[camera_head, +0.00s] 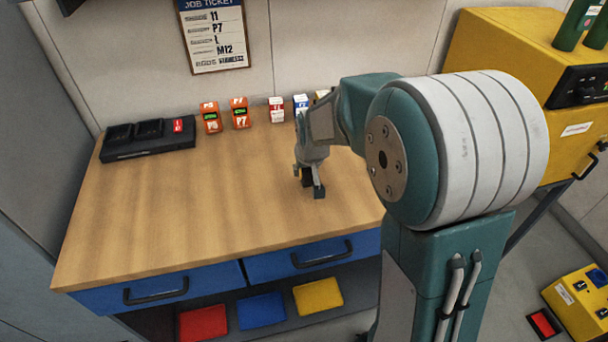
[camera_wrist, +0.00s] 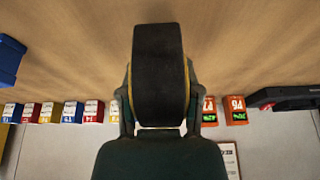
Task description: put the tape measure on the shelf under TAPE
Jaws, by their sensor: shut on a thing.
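My gripper (camera_head: 311,183) is above the wooden workbench, toward its right side, and points down. In the wrist view its fingers (camera_wrist: 158,98) stand on either side of a black block with yellow edges, which looks like the tape measure (camera_wrist: 158,70). The gripper is shut on it. In the head view the held thing is small and dark, and whether it touches the bench top is hard to tell. No shelf marked TAPE can be made out in either view.
The workbench (camera_head: 190,215) is mostly bare. A black charger-like tray (camera_head: 150,147), orange P-marked boxes (camera_head: 240,117) and small coloured boxes (camera_head: 277,110) line its back. Blue drawers (camera_head: 160,290) and a low shelf with coloured pads (camera_head: 262,310) are below. A yellow machine (camera_head: 500,40) stands right.

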